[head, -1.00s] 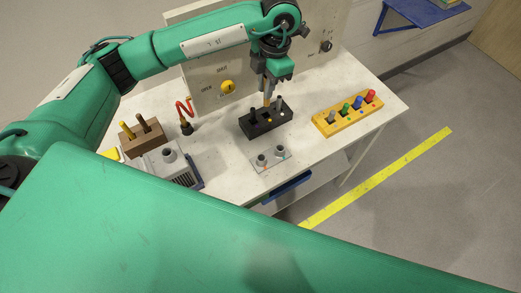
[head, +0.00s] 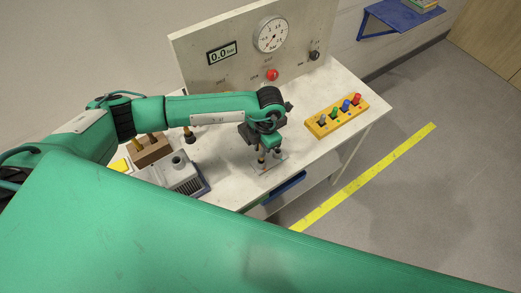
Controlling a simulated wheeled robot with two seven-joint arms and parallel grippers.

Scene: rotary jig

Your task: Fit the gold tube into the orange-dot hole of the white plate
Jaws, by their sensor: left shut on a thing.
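The white plate (head: 264,171) lies on the near part of the table, partly covered by my left gripper. My left gripper (head: 268,157) points down right over the plate and is shut. The gold tube is hard to make out between the fingers at this size. Whether it touches or enters a hole cannot be told. The orange dot is not readable here. The black block is hidden behind my left arm. My right gripper is not in view.
A yellow block (head: 322,130) with coloured pegs stands at the right. A grey device (head: 175,172) and a brown block (head: 152,154) stand at the left. A panel (head: 200,75) with a round gauge (head: 273,35) rises behind. Bare table lies right of the plate.

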